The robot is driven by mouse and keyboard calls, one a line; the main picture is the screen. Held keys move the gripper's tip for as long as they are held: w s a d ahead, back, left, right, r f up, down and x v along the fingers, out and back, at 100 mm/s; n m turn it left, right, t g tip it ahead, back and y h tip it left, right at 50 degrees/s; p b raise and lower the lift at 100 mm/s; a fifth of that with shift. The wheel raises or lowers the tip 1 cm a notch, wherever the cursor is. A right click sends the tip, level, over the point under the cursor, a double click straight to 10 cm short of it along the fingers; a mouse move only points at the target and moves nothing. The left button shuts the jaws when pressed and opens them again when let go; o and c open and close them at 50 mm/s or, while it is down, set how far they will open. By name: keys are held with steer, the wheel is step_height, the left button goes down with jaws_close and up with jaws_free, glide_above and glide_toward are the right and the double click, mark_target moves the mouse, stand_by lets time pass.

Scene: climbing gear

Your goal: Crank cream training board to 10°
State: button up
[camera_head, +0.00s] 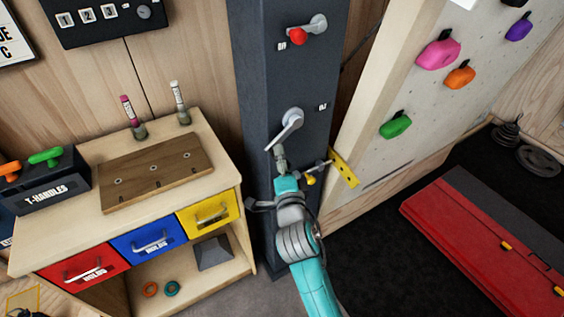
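The cream training board (415,95) leans at the right, with pink, orange, green and purple holds on it. A dark column (262,70) stands left of it. A lower crank (291,124) with a silver-grey arm is on the column, its arm slanting down and left. A yellow plate (344,169) with dark marks sits at the board's lower left edge; its marks are too small to read. My gripper (278,150) is just below the lower crank's arm end, at or touching its handle. Whether its fingers are closed on the handle cannot be made out.
An upper crank (303,31) with a red knob sits higher on the column. A wooden cabinet (92,190) with red, blue and yellow drawers stands left. A red and dark mat (470,235) lies on the right floor. A yellow-ended knob (310,180) sits beside my wrist.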

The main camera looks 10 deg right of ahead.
steer(key=shift+f, duration=0.2)
steer(key=shift+s, duration=0.2)
steer(key=s, duration=1.1)
steer(key=shift+s+a+f, duration=0.3)
steer(key=shift+a, duration=0.1)
steer(key=s+d+f+n+g+y, duration=0.1)
steer(key=s+d+f+n, duration=0.1)
steer(key=s+f+n, duration=0.55)
steer(key=s+d+f+n+g+y, duration=0.15)
steer(key=s+f, duration=0.25)
steer(key=s, duration=0.7)
steer(key=s+d+r+n, duration=0.1)
steer(key=s+d+n, duration=0.1)
steer(key=s, duration=0.7)
steer(key=s+d+r+n+g+h, duration=0.1)
steer(key=s+n, duration=0.4)
steer(key=s, duration=0.5)
steer(key=shift+s+d, duration=0.25)
steer(key=shift+d, duration=0.15)
